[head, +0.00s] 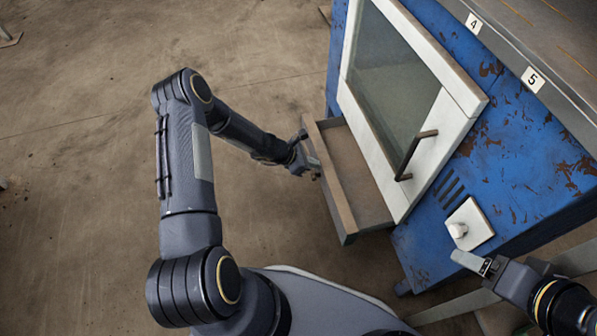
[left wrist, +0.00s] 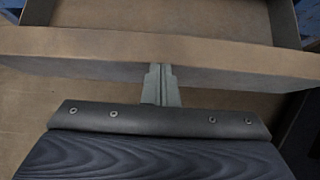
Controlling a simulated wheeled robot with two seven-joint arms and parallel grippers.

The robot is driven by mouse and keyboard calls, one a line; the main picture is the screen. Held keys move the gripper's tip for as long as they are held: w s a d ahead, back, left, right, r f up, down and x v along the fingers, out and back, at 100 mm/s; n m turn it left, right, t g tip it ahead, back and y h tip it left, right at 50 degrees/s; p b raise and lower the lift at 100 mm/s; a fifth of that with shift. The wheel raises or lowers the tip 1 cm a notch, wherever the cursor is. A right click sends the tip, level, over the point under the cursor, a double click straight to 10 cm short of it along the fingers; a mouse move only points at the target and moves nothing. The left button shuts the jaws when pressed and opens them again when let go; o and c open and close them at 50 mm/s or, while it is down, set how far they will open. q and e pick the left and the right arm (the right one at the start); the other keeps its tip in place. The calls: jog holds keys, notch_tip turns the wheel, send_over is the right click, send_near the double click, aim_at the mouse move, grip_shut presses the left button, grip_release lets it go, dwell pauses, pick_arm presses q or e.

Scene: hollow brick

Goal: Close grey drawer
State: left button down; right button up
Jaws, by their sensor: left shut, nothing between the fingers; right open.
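The grey drawer (head: 352,175) is pulled out from the lower part of the blue cabinet in the head view, with its brownish inside showing. My left gripper (head: 312,165) is shut and empty at the outer side of the drawer's front panel. In the left wrist view the shut fingers (left wrist: 161,80) point at the drawer front (left wrist: 200,52), with their tips at or very near it; I cannot tell whether they touch. My right gripper (head: 471,263) is at the lower right, open, near the cabinet's white knob plate.
The blue, rusty cabinet (head: 510,160) has a white-framed glass door (head: 395,85), shut, with a dark handle (head: 416,156) above the drawer. A white knob (head: 458,230) sits on a square plate to the right. Bare concrete floor (head: 80,150) lies open to the left.

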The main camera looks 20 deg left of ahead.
pick_arm(q)
jog(key=w+d, duration=0.9)
jog(key=d, duration=0.2)
jog(key=shift+d+b, duration=0.35)
pick_arm(e)
jog(key=shift+a+f, duration=0.1)
jog(key=shift+f, duration=0.4)
pick_arm(q)
jog(key=shift+r, duration=0.1)
